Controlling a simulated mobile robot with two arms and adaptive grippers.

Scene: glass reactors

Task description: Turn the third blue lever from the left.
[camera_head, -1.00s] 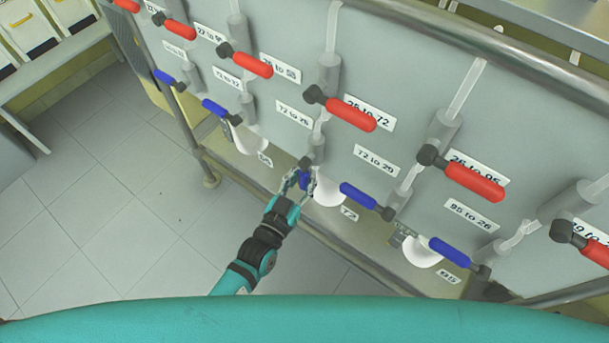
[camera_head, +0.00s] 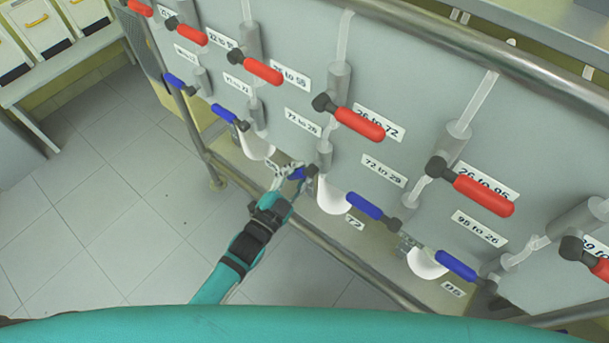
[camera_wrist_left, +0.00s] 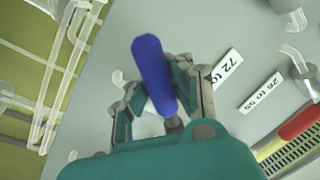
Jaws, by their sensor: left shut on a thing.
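The third blue lever from the left (camera_head: 297,174) is on the lower row of the grey panel, beside its dark hub (camera_head: 311,174). My left gripper (camera_head: 290,173) is shut on this lever. In the left wrist view the blue lever (camera_wrist_left: 152,70) stands between the two fingers of my left gripper (camera_wrist_left: 160,85), its free end reaching past them. The fingers partly hide the lever in the head view. My right gripper is not in view.
Other blue levers are to the left (camera_head: 224,113) and right (camera_head: 365,206). Red levers (camera_head: 360,124) line the row above. A metal rail (camera_head: 350,262) runs along the panel's foot. The tiled floor (camera_head: 110,200) at left is clear.

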